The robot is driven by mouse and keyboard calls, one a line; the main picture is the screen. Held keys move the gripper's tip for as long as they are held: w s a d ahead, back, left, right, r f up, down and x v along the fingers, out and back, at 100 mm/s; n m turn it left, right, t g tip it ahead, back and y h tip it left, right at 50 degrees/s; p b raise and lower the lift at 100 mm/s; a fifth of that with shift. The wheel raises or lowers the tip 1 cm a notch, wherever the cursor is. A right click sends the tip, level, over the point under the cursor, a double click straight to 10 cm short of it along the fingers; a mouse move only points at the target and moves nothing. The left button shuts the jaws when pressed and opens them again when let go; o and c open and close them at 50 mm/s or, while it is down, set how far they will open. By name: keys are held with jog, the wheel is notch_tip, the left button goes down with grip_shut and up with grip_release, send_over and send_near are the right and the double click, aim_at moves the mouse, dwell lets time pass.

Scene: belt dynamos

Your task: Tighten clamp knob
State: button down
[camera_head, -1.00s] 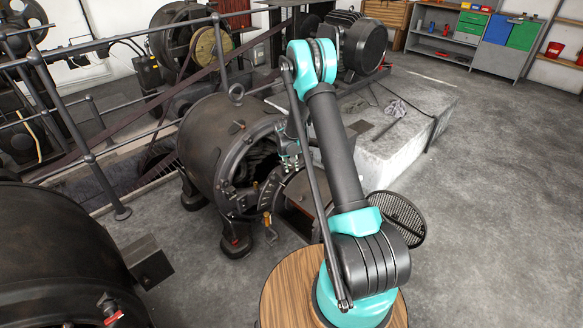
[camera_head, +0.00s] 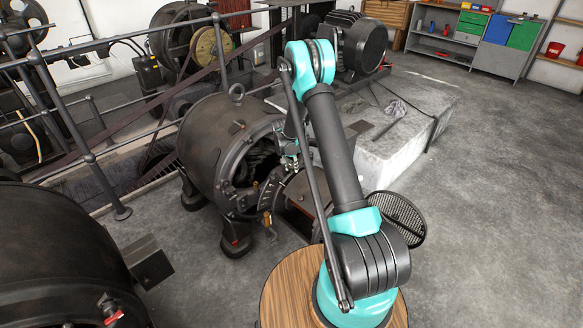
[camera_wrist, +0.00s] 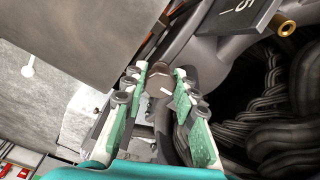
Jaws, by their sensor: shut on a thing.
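The open-ended black dynamo (camera_head: 215,140) stands left of my arm in the head view. My gripper (camera_head: 290,160) is at its open end, partly hidden by my arm. In the wrist view, my gripper (camera_wrist: 160,76) has its two green-padded fingers on either side of a small brownish rounded piece, which looks like the clamp knob (camera_wrist: 161,68). The fingers are closed on it. Most of the knob is hidden between the fingertips, and its turn angle cannot be told.
Dark coiled windings (camera_wrist: 270,125) and a brass-tipped block (camera_wrist: 250,18) lie close right of the fingers in the wrist view. A round mesh cover (camera_head: 402,218) is right of my arm. A concrete plinth (camera_head: 380,155) stands behind, with open floor to the right.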

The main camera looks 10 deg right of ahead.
jog(key=c, duration=1.2)
grip_release()
jog(key=shift+n, duration=0.3)
